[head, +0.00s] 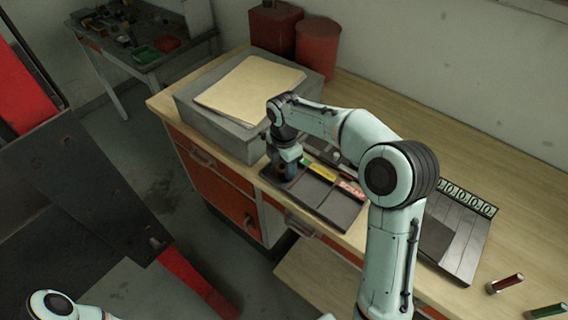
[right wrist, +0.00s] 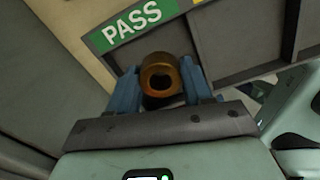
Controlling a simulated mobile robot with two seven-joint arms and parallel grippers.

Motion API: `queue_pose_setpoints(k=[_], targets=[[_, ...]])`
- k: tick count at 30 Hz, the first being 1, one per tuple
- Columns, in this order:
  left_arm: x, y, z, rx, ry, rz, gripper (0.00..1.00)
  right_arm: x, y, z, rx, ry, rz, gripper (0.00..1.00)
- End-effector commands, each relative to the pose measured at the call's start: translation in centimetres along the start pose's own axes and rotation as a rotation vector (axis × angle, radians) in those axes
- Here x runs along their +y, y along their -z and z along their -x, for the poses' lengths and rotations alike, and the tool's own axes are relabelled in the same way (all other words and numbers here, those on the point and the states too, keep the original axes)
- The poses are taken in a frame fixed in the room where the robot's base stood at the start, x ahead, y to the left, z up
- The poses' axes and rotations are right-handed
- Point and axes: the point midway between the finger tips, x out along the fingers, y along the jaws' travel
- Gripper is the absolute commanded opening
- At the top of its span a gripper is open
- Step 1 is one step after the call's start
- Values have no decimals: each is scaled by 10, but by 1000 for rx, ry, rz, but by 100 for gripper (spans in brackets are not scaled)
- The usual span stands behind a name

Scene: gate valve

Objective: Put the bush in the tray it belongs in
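The bush (right wrist: 160,75) is a short bronze-coloured ring. In the right wrist view it sits between the two blue fingers of my right gripper (right wrist: 160,88), which appear closed against its sides. In the head view my right gripper (head: 286,172) points down at the left end of a dark tray (head: 335,212) with green, yellow and red labels. The green label reads PASS (right wrist: 140,22) in the right wrist view, just beyond the bush. The gap between bush and tray floor cannot be judged. My left gripper is out of view.
A grey box (head: 205,118) with a folder (head: 250,85) stands left of the tray. Red canisters (head: 318,45) stand behind. A second, slatted tray (head: 455,240) with a numbered strip lies to the right, near red (head: 505,283) and green (head: 547,311) cylinders.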

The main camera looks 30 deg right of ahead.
Motion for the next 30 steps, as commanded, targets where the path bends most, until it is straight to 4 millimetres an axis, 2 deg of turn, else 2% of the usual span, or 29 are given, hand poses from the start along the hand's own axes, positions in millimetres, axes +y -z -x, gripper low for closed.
queue_pose_setpoints(k=[8,13,17,24,30], targets=[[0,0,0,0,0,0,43,0,0,0,0,1,0,56],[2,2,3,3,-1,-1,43,1,0,12,-1,-3,0,56],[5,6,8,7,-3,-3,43,2,0,36,-1,-5,0,56],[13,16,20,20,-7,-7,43,2,0,89,-1,-6,0,56],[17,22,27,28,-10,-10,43,1,0,117,-1,-3,0,56]])
